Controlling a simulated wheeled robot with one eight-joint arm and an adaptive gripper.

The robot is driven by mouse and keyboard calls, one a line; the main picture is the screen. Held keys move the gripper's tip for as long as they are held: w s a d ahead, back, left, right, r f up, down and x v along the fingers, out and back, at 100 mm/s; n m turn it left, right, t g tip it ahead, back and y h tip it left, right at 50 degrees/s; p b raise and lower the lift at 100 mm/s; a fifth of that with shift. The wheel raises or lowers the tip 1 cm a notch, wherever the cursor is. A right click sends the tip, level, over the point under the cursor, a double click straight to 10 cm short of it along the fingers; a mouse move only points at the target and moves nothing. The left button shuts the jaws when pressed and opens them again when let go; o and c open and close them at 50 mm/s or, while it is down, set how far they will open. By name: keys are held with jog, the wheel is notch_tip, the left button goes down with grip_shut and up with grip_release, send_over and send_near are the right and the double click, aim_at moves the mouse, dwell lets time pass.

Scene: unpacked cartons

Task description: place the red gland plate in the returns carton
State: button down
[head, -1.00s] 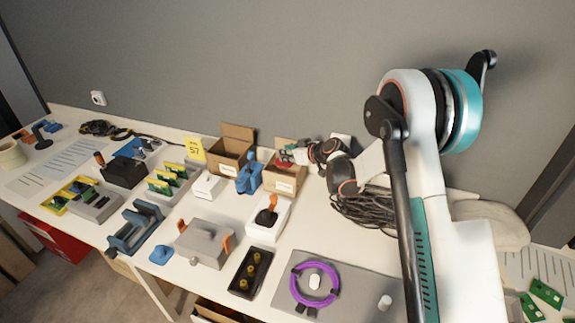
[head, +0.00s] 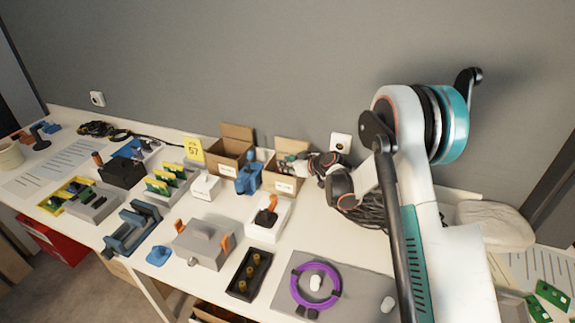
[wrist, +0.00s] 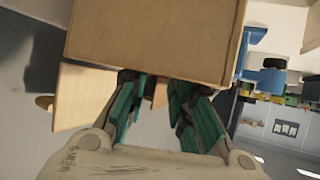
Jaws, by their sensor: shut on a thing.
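Two small open cardboard cartons stand at the back of the bench in the head view, a left one (head: 229,168) and a right one (head: 284,185). Each has a white label too small to read, so I cannot tell which is for returns. My gripper (head: 289,162) is at the mouth of the right carton, its fingers dipping behind the front wall. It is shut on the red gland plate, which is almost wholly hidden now. In the wrist view a cardboard wall (wrist: 150,40) fills the upper middle and hides the ends of the green-sided fingers (wrist: 155,82).
A blue fixture (head: 248,176) stands close in front between the cartons. A white block with an orange-topped handle (head: 267,216) is nearer. A black cable coil (head: 368,212) lies right of the carton, below my arm. The wall is close behind.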

jog(key=shift+f, duration=0.1)
jog(key=c, duration=1.4)
grip_release()
